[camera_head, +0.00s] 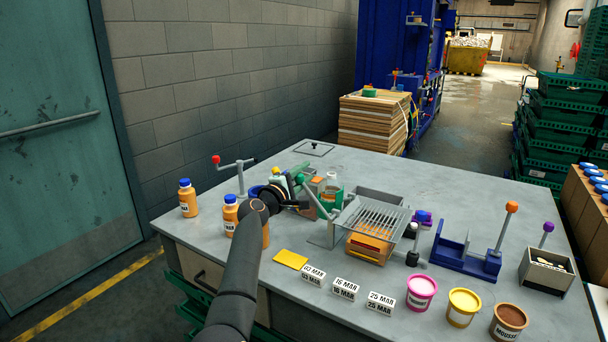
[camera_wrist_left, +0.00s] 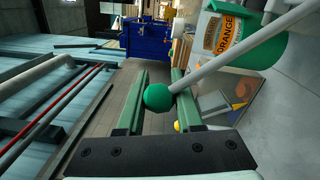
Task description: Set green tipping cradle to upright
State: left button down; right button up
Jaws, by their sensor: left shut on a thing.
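The green tipping cradle (camera_head: 331,198) stands near the middle of the table, partly hidden behind my left gripper. In the left wrist view the cradle (camera_wrist_left: 268,52) is beside a carton labelled ORANGE (camera_wrist_left: 228,32). A pale lever rod (camera_wrist_left: 235,60) runs to a round green knob (camera_wrist_left: 158,97). My left gripper (camera_wrist_left: 160,84) is shut on this knob, with one finger on each side. In the head view the gripper (camera_head: 297,184) covers part of the lever. The cradle's exact tilt is hard to tell. My right gripper is not in view.
A wire rack (camera_head: 370,216) stands just right of the cradle, and a blue holder (camera_head: 466,255) stands farther right. Orange bottles (camera_head: 188,201) are at the left. Date blocks (camera_head: 345,288) and tubs (camera_head: 421,292) line the front. The back right tabletop is clear.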

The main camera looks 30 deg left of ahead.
pick_arm(q)
jog(key=shift+d+f, duration=0.35)
jog(key=shift+d, duration=0.1)
jog(key=c, duration=0.8)
grip_release()
jog(key=shift+r, duration=0.1)
jog(key=shift+o, duration=1)
jog(key=shift+w, duration=0.1)
jog(key=shift+a+r, duration=0.15)
jog(key=s, duration=1.2)
jog(key=shift+s+a+f+p, duration=0.2)
jog(key=shift+s+f+p, duration=0.05)
jog(key=shift+s+p, duration=0.1)
